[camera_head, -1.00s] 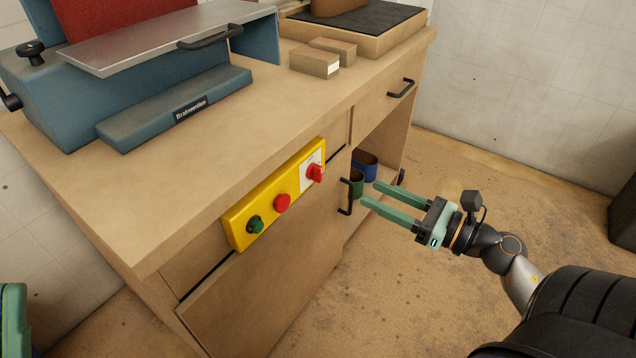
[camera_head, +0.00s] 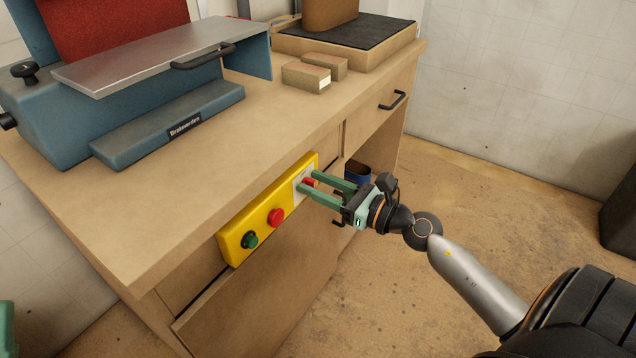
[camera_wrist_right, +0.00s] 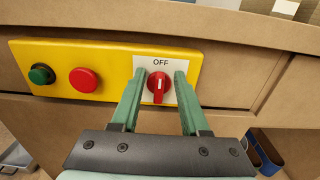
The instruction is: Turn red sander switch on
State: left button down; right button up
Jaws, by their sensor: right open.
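The red rotary switch (camera_wrist_right: 159,87) sits on a white plate marked OFF (camera_wrist_right: 160,64) at the right end of the yellow control panel (camera_head: 262,214). Its white pointer line stands upright. In the head view the switch (camera_head: 308,182) is partly hidden by my right gripper. My right gripper (camera_head: 310,184) is open. In the right wrist view its two green fingers (camera_wrist_right: 155,88) stand on either side of the switch, with a gap on each side. A sliver of green at the lower left edge of the head view may be my left gripper; its fingertips are not visible.
The panel also has a red button (camera_head: 276,217) and a green button (camera_head: 250,240). It is on the front of a wooden workbench (camera_head: 235,125) carrying a blue sanding machine (camera_head: 165,128) and small wooden blocks (camera_head: 306,76). A drawer handle (camera_head: 393,100) sticks out at the right.

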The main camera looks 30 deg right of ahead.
grip_shut()
dwell(0.3)
pick_arm(q)
jog(key=shift+r, duration=0.1)
